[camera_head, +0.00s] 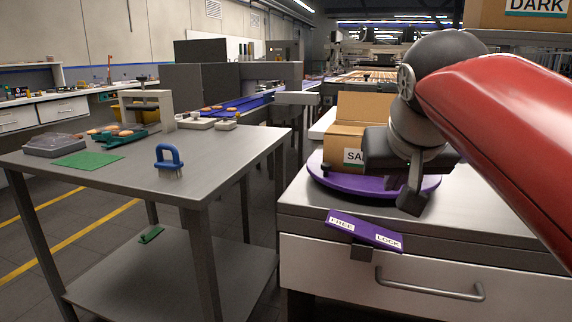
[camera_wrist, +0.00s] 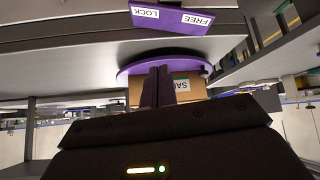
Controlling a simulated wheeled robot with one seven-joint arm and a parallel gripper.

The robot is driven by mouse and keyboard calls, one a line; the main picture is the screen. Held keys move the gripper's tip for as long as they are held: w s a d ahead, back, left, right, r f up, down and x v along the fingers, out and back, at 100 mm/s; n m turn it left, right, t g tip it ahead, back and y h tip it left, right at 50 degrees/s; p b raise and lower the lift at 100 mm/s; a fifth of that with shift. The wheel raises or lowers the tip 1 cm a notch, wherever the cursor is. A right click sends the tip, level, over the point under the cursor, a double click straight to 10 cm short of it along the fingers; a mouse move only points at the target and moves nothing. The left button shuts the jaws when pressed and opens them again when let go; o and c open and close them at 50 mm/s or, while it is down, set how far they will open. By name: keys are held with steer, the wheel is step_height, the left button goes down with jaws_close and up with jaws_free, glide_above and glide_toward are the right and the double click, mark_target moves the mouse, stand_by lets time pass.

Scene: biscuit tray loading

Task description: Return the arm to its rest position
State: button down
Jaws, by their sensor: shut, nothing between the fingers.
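My arm's red link reaches in from the right in the head view, ending in a grey wrist. My gripper (camera_head: 411,199) hangs in front of the purple turntable (camera_head: 335,180) on the right-hand cabinet, fingers pointing down. In the wrist view, which is upside down, my gripper's fingers (camera_wrist: 157,86) are together and hold nothing. They overlap the turntable (camera_wrist: 135,68) and a cardboard box (camera_wrist: 190,88) in that picture. The box (camera_head: 343,141) stands on the turntable with a partly hidden label starting "SA". Whether the fingers touch anything is unclear.
A purple plate (camera_head: 365,230) marked FREE and LOCK sits on the cabinet's front edge, above a drawer handle (camera_head: 430,288). A grey table (camera_head: 215,160) at left holds a blue-handled tool (camera_head: 169,160), green mat (camera_head: 87,159) and biscuit tray. A DARK box (camera_head: 518,14) is at upper right.

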steer(key=s+f, duration=0.4)
steer(key=f, duration=0.4)
steer(key=s+f+g+y, duration=0.1)
steer(key=s+f, duration=0.4)
steer(key=f, duration=0.4)
steer(key=s+f+n+g, duration=0.1)
steer(key=s+f, duration=0.3)
steer(key=f, duration=0.4)
steer(key=shift+s+a+f, duration=0.25)
steer(key=shift+s+a, duration=0.05)
steer(key=shift+a, duration=0.1)
